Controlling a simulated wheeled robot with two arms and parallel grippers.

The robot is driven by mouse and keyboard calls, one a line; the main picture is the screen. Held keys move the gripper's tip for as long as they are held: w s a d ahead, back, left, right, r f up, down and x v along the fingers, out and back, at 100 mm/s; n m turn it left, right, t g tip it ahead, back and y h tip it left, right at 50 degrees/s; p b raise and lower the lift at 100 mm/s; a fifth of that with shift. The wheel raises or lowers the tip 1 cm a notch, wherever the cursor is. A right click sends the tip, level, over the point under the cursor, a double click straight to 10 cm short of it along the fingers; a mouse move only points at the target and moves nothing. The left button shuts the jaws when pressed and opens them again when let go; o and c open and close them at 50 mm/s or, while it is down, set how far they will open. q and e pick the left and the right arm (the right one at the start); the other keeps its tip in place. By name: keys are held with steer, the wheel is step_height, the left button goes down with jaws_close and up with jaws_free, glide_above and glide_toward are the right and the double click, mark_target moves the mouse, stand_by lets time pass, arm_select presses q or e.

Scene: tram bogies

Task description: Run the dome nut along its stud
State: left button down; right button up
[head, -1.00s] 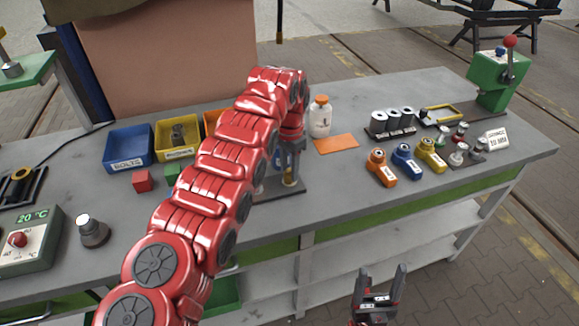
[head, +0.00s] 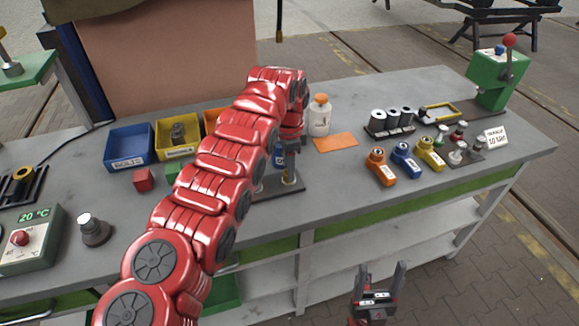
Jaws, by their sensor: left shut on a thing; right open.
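My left gripper (head: 289,155) points down over a small dark fixture plate (head: 290,188) on the bench, just right of the red arm. Its fingers are shut on the dome nut, which is mostly hidden between them. A small brass-coloured part (head: 289,177) shows at the fingertips; I cannot tell stud from nut there. A blue part (head: 279,155) stands close behind the gripper, partly covered by the arm. My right gripper (head: 378,284) is open and empty, low in front of the bench.
Blue (head: 128,160) and yellow (head: 178,153) bins and a red block (head: 143,180) lie left of the arm.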

arm_select(q)
steer(key=shift+w+a+r, duration=0.1)
steer(key=shift+w+r, duration=0.1)
steer(key=shift+r, duration=0.05)
steer(key=c, duration=0.5)
jaws_free()
steer(key=shift+s, duration=0.1)
steer(key=shift+f, duration=0.15)
steer(key=shift+r, duration=0.4)
steer(key=r+p, duration=0.1)
steer(key=r, duration=0.2)
steer(key=r+p, duration=0.1)
steer(key=r, duration=0.1)
steer(key=shift+s+d+r, duration=0.1)
steer(key=shift+d+r, duration=0.1)
steer(key=shift+r, duration=0.2)
steer(key=r+p, duration=1.1)
steer(key=shift+a, duration=0.2)
steer(key=shift+f, duration=0.15)
